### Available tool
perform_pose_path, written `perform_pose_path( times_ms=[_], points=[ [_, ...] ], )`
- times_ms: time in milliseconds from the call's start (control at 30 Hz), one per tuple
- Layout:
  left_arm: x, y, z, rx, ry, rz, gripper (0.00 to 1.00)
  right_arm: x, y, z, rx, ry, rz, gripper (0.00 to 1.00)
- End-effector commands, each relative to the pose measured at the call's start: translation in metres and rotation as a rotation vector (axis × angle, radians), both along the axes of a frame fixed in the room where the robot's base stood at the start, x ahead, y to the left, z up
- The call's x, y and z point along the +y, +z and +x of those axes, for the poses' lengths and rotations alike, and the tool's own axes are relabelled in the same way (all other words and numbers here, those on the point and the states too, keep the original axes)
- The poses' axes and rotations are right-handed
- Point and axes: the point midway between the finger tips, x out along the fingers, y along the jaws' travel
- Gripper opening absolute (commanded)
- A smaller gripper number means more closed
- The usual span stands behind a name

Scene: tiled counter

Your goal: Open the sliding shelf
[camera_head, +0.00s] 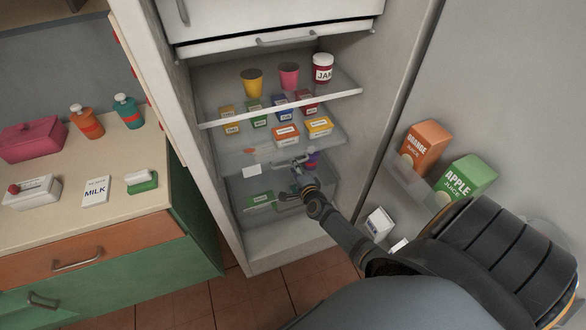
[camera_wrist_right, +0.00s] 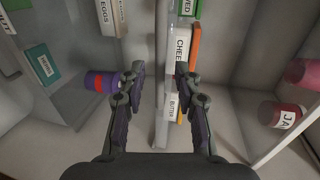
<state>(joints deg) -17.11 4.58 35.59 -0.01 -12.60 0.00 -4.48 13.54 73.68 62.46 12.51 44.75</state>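The open fridge holds several shelves. The middle glass shelf (camera_head: 334,146) carries small cartons, and its front edge also shows in the right wrist view (camera_wrist_right: 161,128). My right gripper (camera_head: 293,178) is at the front of this shelf, below the upper shelf. In the wrist view my right gripper (camera_wrist_right: 160,70) has its fingers apart, one on each side of the pale shelf edge. A gap seems to show on both sides; I cannot tell whether either finger touches it. My left gripper is in neither view.
The upper shelf (camera_head: 230,118) holds cups and a jam jar (camera_head: 322,68). A lower compartment holds a green box (camera_head: 259,202) and a purple item (camera_wrist_right: 101,82). The open door at right holds an orange juice carton (camera_head: 424,146) and apple juice carton (camera_head: 463,181). A counter (camera_head: 130,212) stands left.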

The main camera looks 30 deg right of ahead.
Motion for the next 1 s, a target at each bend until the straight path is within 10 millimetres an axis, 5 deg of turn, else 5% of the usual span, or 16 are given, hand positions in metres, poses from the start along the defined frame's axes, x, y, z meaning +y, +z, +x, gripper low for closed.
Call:
perform_pose_path(
  times_ms=[400,667,1000],
  points=[
    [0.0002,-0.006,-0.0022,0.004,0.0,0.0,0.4,-0.0037,-0.0032,0.0149,0.001,0.0,-0.001,0.33],
    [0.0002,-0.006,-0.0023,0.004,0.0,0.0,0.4,-0.0036,-0.0034,0.0147,0.001,0.0,-0.001,0.0],
    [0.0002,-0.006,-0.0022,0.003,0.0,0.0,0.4,-0.0035,-0.0035,0.0146,0.001,0.0,-0.001,0.0]
  ],
)
